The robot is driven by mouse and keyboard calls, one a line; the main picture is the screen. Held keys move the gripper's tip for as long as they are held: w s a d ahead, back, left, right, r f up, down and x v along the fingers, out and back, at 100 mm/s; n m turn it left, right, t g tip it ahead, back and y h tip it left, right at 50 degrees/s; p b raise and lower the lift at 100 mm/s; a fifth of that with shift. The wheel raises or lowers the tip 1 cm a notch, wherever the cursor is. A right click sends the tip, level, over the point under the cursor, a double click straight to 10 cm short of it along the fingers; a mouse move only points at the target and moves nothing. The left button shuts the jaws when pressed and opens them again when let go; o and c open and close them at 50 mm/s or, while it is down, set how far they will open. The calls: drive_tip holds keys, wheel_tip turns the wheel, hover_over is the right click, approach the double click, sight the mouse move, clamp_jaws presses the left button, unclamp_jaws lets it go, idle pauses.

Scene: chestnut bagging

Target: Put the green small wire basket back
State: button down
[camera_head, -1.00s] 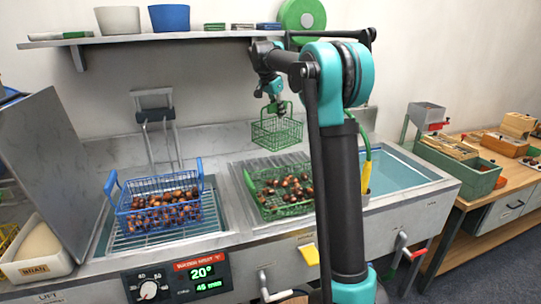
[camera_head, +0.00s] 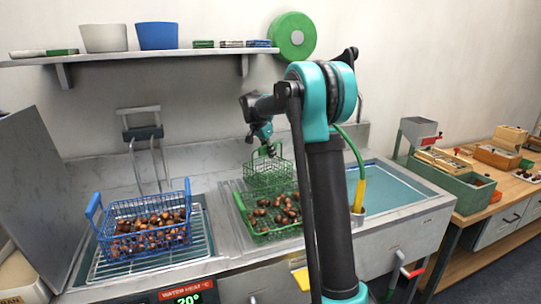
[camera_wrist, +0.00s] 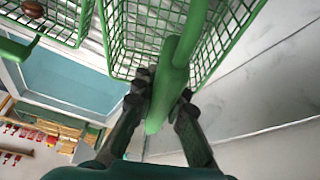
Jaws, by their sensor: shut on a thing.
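The green small wire basket (camera_head: 268,172) hangs from my gripper (camera_head: 265,153) by its handle, behind the larger green basket in the head view. In the wrist view, my gripper (camera_wrist: 160,100) is shut on the thick green handle (camera_wrist: 176,80), and the small basket's wire wall (camera_wrist: 140,28) fills the top. The small basket looks empty and roughly upright. In the head view its lower part is close to the ribbed drainboard and the larger basket's back rim; I cannot tell whether it touches.
A larger green basket (camera_head: 244,216) with chestnuts stands on the drainboard (camera_head: 232,189) just in front. A blue basket (camera_head: 112,231) with chestnuts sits on a rack at the left. A water basin (camera_head: 385,187) lies at the right. A wall shelf (camera_head: 110,57) is above.

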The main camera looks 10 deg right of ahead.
sight(262, 147)
drive_tip(key=shift+f, duration=0.2)
drive_tip(key=c, duration=1.6)
unclamp_jaws()
drive_tip(key=shift+o, duration=0.2)
drive_tip(key=v, duration=1.2)
drive_tip(key=shift+s, duration=0.1)
drive_tip(key=shift+s, duration=0.1)
